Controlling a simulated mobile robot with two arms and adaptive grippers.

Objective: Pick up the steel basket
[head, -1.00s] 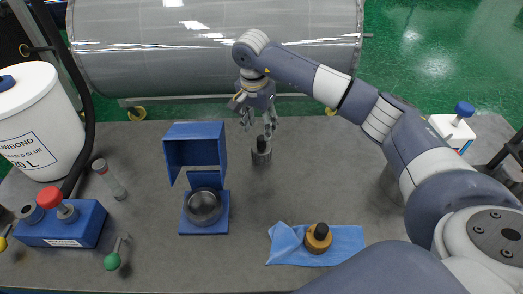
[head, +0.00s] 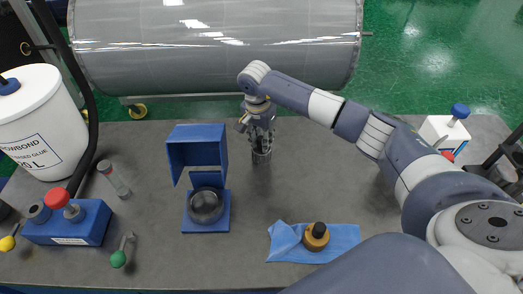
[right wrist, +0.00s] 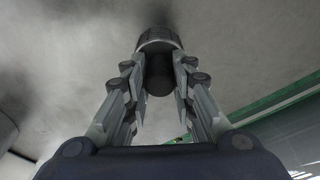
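The steel basket (head: 262,157) looks like a small dark grey ridged cylinder standing on the grey table, right of the blue stand. In the right wrist view the basket (right wrist: 159,38) shows with a black knob (right wrist: 160,78) pointing toward the camera. My right gripper (head: 261,147) is lowered over it and hides its top in the head view. In the right wrist view its two fingers stand apart, one on each side of the knob, with narrow gaps. No grip on it shows. My left gripper is not in view.
A blue stand (head: 195,150) holding a dark round bowl (head: 206,206) is to the left. A brown, black-topped item (head: 316,237) sits on a blue cloth (head: 346,238) in front. A large grey roll (head: 215,50) lies behind the table. Bare table lies right of the basket.

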